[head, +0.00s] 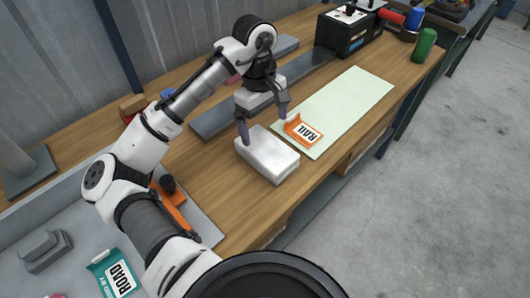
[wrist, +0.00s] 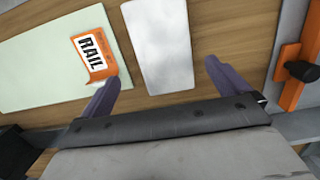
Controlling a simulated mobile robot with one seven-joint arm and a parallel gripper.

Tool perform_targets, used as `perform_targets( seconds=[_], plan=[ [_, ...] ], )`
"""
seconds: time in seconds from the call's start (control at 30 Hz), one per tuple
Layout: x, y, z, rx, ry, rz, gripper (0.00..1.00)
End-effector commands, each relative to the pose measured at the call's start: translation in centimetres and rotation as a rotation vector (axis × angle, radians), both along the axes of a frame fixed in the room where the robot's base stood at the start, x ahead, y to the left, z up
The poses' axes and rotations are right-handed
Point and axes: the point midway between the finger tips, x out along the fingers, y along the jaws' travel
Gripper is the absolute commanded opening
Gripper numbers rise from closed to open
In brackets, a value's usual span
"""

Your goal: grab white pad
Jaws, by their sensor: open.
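The white pad (head: 267,155) is a thick rounded block lying on the wooden bench near its front edge. In the wrist view the white pad (wrist: 158,42) lies between and beyond my fingertips, apart from both. My gripper (head: 263,124) is open above the pad, with its purple fingers spread. The wrist view shows the open gripper (wrist: 162,82) with one finger on each side of the pad's width. Nothing is held.
An orange RAIL card (head: 303,131) lies close to the pad on a pale green mat (head: 345,105). An orange clamp-like tool (head: 172,200) lies to the left. A grey tray with a teal ROAD card (head: 115,277) is at lower left. A green cylinder (head: 424,45) stands at the far right.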

Motion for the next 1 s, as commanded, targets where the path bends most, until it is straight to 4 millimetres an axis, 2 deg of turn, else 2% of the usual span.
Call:
perform_targets(
  seconds=[0.13, 0.43, 0.7, 1.0],
  plan=[
    [-0.3, -0.2, -2.5, 0.000, 0.001, 0.001, 1.00],
    [-0.7, -0.3, -4.9, 0.001, 0.001, 0.000, 1.00],
    [-1.4, -0.5, -8.5, 0.001, 0.001, 0.000, 1.00],
    [-1.4, -0.6, -9.1, -0.001, -0.001, 0.000, 1.00]
  ],
)
